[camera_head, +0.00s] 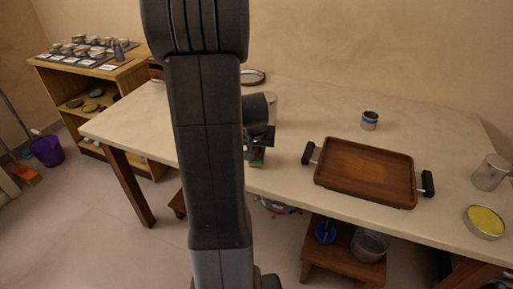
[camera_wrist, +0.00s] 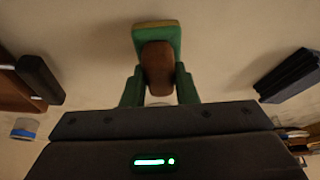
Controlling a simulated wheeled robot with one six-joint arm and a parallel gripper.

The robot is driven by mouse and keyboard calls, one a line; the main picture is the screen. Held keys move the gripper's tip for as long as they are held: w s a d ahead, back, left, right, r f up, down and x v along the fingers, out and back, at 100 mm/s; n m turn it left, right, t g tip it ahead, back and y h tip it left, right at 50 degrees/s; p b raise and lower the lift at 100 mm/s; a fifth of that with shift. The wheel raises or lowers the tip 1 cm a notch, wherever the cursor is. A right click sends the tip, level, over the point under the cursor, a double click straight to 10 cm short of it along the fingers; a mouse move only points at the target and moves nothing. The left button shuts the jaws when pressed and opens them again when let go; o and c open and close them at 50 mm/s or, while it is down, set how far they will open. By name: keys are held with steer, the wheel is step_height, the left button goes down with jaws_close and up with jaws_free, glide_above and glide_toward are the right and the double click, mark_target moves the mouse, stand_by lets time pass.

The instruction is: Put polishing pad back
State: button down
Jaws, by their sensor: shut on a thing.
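The polishing pad, green with a brown middle part, shows in the wrist view (camera_wrist: 157,35) straight ahead of the gripper body. My gripper (camera_wrist: 158,88) is shut on it, one finger on each side of the brown part. In the head view my gripper (camera_head: 259,143) is partly hidden behind my arm, with a bit of green at its lower end, near the table's front edge. Whether the pad touches the table cannot be told. A brown wooden tray (camera_head: 365,172) with black handles lies empty on the table, right of the gripper.
The pale table (camera_head: 310,115) has clear room behind the tray. A blue-banded jar (camera_head: 369,121), a metal canister (camera_head: 490,172) and a round yellow-topped tin (camera_head: 484,221) stand on it. A wooden shelf (camera_head: 95,70) with jars is at far left. A stool (camera_head: 345,256) stands below.

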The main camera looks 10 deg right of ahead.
steer(key=shift+f+b, duration=0.5)
steer(key=shift+f, duration=0.05)
stand_by(0.4)
steer(key=c, duration=1.1)
jaws_free()
steer(key=shift+o, duration=0.2)
steer(key=shift+r, duration=0.15)
steer(key=shift+p+v, duration=2.5)
steer(key=shift+v, duration=1.4)
steer(key=p+v, duration=0.1)
steer(key=v, duration=1.2)
steer(key=shift+s+r+p, duration=0.15)
steer(key=shift+r+p, duration=0.15)
steer(key=shift+r, duration=0.1)
